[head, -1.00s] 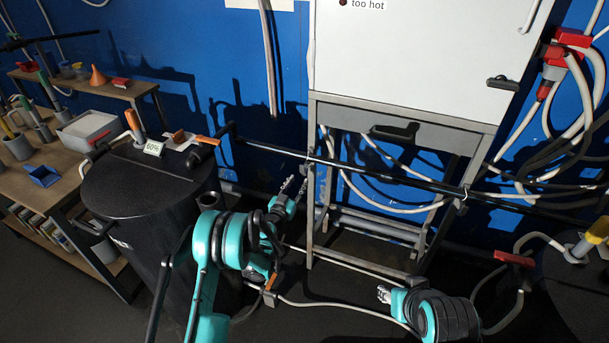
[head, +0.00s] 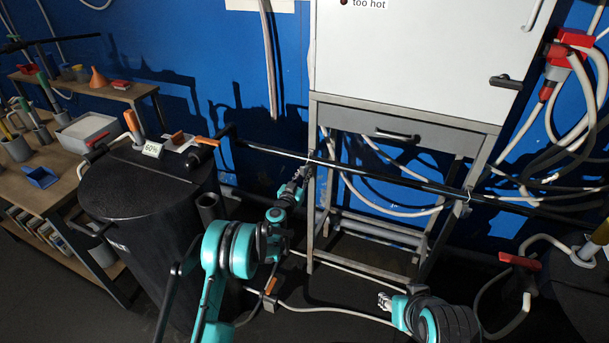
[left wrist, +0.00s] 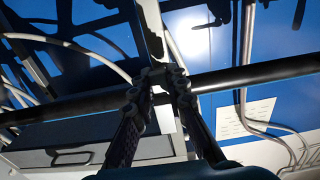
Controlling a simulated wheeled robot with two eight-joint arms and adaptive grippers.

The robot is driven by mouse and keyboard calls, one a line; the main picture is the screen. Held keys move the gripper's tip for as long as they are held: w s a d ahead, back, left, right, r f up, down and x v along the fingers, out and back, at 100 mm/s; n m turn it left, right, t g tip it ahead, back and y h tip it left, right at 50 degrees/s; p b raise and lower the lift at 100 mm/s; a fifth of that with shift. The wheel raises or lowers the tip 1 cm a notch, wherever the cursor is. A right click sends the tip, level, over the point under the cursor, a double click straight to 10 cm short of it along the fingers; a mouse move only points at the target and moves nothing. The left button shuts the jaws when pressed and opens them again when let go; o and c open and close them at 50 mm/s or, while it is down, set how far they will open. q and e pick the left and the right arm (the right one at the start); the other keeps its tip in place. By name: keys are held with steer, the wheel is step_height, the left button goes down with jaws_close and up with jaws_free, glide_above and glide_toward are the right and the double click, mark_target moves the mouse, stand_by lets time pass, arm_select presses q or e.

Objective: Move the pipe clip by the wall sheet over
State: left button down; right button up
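The black pipe (head: 385,173) runs across the front of the cabinet stand. A small pale pipe clip (head: 310,155) sits on it at the stand's left leg. The white wall sheet (head: 240,4) is cut off at the top edge; it also shows in the left wrist view (left wrist: 245,118). My left gripper (head: 303,170) is at the pipe by this clip. In the left wrist view its fingertips (left wrist: 165,80) are close together at the pipe, with a small grey part between them; whether they grip it is unclear. My right gripper (head: 384,298) is low in front of the stand, apart from the pipe.
A second clip (head: 466,194) is farther right on the pipe. The white cabinet (head: 410,55) with a grey drawer (head: 405,125) stands behind it. A black drum (head: 145,190) is at left. Loose cables (head: 575,130) hang at right.

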arm_select(q)
steer(key=shift+r, duration=0.1)
stand_by(0.3)
steer(key=shift+s+r+g+y+p, duration=0.1)
steer(key=shift+r+g+y+p, duration=0.25)
steer(key=shift+g+p, duration=0.8)
steer(key=shift+s+r+g+y+p, duration=0.1)
steer(key=shift+r+g+y+p, duration=0.25)
steer(key=shift+g+p, duration=0.75)
steer(key=shift+a+r+g+y+p, duration=0.15)
steer(key=shift+g+y+p, duration=0.25)
steer(key=shift+g+p, duration=0.55)
steer(key=c, duration=1.5)
jaws_free()
steer(key=v, duration=1.2)
steer(key=shift+w+r, duration=0.15)
